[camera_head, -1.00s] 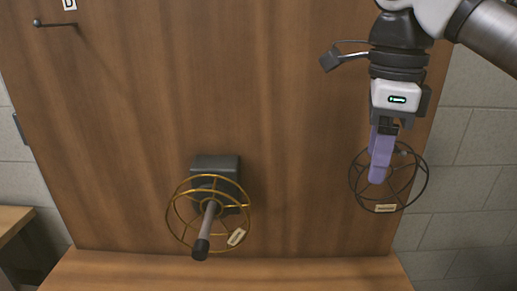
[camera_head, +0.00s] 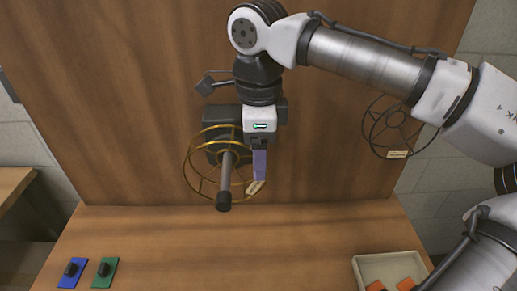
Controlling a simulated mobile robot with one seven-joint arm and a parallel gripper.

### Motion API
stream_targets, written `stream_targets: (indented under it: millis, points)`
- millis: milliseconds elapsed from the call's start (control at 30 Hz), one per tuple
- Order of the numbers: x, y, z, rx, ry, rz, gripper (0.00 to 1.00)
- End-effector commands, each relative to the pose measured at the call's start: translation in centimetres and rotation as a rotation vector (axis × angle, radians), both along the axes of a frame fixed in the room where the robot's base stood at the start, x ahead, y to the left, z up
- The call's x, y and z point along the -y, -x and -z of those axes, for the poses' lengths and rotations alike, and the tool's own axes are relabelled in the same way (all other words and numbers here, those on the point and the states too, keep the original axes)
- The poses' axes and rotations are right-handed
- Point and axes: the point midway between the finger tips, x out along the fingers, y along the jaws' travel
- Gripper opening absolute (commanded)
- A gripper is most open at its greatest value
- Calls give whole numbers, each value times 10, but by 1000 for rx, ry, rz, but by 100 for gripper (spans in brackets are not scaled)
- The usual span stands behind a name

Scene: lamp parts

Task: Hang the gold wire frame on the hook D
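The gold wire frame (camera_head: 191,172), a round cage of thin gold wire with a small tag, hangs around a grey rod (camera_head: 225,180) with a dark tip. The rod sticks out from a dark block on the upright wooden board. My gripper (camera_head: 259,178) points down at the right side of the gold frame, its purple finger overlapping the rim in this view. One finger hides the other, so I cannot tell whether it is open or holds the wire. Hook D is out of view now; a second ago it showed at the board's upper left.
A black wire frame (camera_head: 386,134) hangs on the board's right, partly behind my arm. A pale tray (camera_head: 368,265) with orange pieces stands at bottom right. Blue (camera_head: 72,274) and green (camera_head: 105,274) plates with black knobs lie at bottom left. The middle of the bench (camera_head: 230,250) is clear.

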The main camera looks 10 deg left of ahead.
Motion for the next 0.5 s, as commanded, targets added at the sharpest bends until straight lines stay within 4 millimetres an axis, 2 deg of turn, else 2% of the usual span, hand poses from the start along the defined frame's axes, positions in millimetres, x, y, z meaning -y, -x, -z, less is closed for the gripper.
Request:
stream_targets:
  millis: [133,400,500]
  points:
    - [0,0,8,0,-1,0,70]
    - [0,0,9,1,-1,0,70]
    - [0,0,9,0,0,0,58]
